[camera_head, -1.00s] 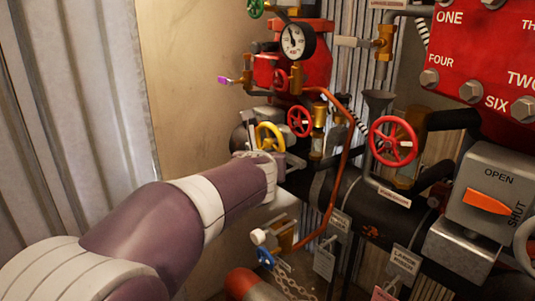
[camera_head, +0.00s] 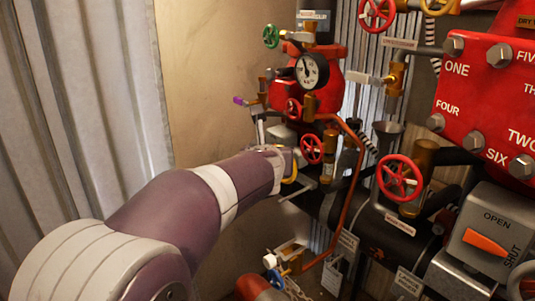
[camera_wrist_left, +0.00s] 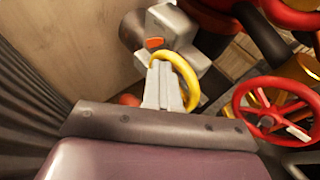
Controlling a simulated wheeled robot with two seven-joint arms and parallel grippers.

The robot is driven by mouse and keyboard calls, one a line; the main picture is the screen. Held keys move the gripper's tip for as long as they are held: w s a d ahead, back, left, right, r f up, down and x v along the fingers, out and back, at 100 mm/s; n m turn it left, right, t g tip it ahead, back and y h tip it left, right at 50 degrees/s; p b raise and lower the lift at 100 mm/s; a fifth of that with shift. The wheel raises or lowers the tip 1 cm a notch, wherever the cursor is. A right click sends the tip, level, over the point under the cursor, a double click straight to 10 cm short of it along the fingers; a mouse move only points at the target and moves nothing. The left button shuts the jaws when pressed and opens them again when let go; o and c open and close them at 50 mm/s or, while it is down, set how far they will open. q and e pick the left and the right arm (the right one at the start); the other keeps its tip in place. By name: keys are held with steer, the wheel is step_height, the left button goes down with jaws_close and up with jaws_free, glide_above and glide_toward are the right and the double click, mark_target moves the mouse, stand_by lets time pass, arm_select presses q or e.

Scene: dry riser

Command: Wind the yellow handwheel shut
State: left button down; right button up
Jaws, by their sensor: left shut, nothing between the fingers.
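The yellow handwheel (camera_wrist_left: 191,83) shows in the left wrist view as a ring curving round the right side of my left gripper's fingers. In the head view only a sliver of the yellow handwheel (camera_head: 292,172) shows beside the gripper, which hides the rest. My left gripper (camera_wrist_left: 163,68) is shut with its pale fingers together, overlapping the left part of the wheel. I cannot tell whether they touch the rim or reach inside it. It also shows in the head view (camera_head: 288,158). My right gripper is not in view.
Red handwheels (camera_head: 399,177) and (camera_head: 312,149) stand to the right of my gripper. A copper pipe (camera_head: 349,205) runs down nearby. A pressure gauge (camera_head: 312,71) is above. A grey box (camera_head: 495,225) with an orange lever is at the right. Corrugated metal (camera_head: 90,100) lines the left.

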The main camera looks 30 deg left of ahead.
arm_select(q)
steer(key=d+f+b, duration=0.1)
steer(key=s+d+f+b, duration=0.1)
steer(key=d+f+b, duration=0.1)
steer(key=s+d+f+b, duration=0.1)
steer(key=b, duration=0.1)
steer(key=shift+d+f, duration=0.15)
steer(key=shift+f, duration=0.15)
steer(key=shift+w+a+f+b, duration=0.2)
steer(key=shift+w+a, duration=0.1)
steer(key=shift+a, duration=0.3)
steer(key=shift+w+a+f+b, duration=0.2)
steer(key=shift+w+a+f, duration=0.05)
steer(key=shift+a, duration=0.35)
steer(key=shift+w+a+f+b, duration=0.2)
steer(key=shift+w+a, duration=0.1)
steer(key=shift+a, duration=0.3)
steer(key=s, duration=0.2)
steer(key=s+a, duration=0.1)
steer(key=shift+s+a, duration=0.2)
steer(key=shift+s, duration=0.2)
